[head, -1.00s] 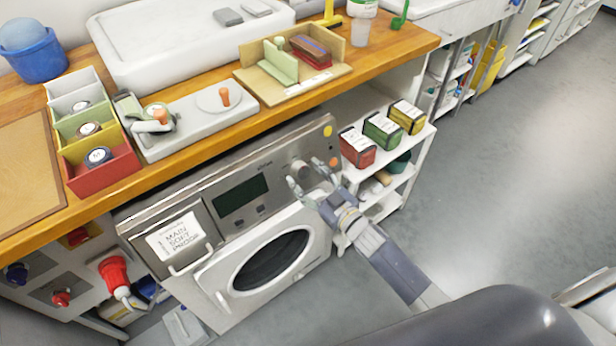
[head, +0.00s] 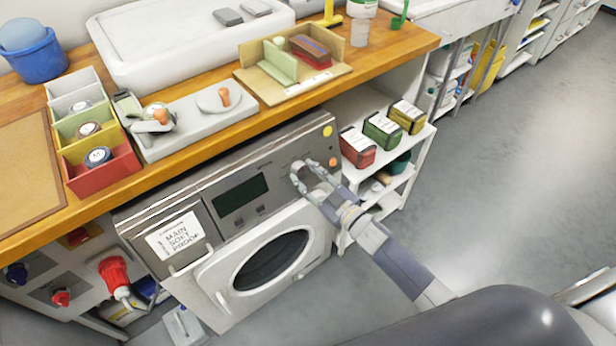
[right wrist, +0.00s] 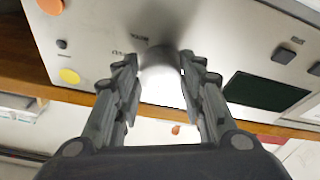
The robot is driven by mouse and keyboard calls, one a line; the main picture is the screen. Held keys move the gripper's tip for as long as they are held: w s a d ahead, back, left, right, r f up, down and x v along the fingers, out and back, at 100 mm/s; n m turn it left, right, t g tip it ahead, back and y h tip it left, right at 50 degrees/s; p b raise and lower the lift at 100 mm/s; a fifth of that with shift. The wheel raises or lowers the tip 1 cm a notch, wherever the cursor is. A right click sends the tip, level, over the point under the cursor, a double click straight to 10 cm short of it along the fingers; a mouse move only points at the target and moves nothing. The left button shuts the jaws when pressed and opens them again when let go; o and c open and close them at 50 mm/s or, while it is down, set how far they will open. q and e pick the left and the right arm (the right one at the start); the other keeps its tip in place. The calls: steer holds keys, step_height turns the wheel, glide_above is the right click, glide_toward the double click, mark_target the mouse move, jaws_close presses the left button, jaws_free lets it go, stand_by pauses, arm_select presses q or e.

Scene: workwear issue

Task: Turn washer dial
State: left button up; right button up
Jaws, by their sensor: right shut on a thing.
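The washer (head: 212,282) stands under the wooden counter, with a grey control panel and a round door. Its round metal dial (right wrist: 160,72) sits on the panel, to the right of the dark display (head: 240,194). My right gripper (head: 302,173) is at the dial, its fingers on either side of it. In the right wrist view my right gripper (right wrist: 160,70) is shut on the dial, which fills the space between the fingertips. In the head view the fingers largely hide the dial. My left gripper is not in view.
A yellow button (head: 327,131) and an orange button (head: 333,162) sit on the panel right of the dial. A white shelf (head: 392,167) with red, green and yellow boxes stands close on the right. The counter (head: 185,140) overhangs above. The floor (head: 490,190) is clear on the right.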

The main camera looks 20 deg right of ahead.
steer(key=n+g+y, duration=0.1)
steer(key=n, duration=0.4)
steer(key=shift+w+d, duration=0.1)
steer(key=shift+d, duration=0.05)
steer(key=shift+r+n+g+y+p, duration=0.1)
steer(key=shift+n+g+y+p, duration=0.4)
steer(key=shift+n, duration=1.4)
steer(key=o, duration=1.1)
steer(key=v, duration=1.2)
steer(key=shift+w+d, duration=0.1)
steer(key=shift+d, duration=0.05)
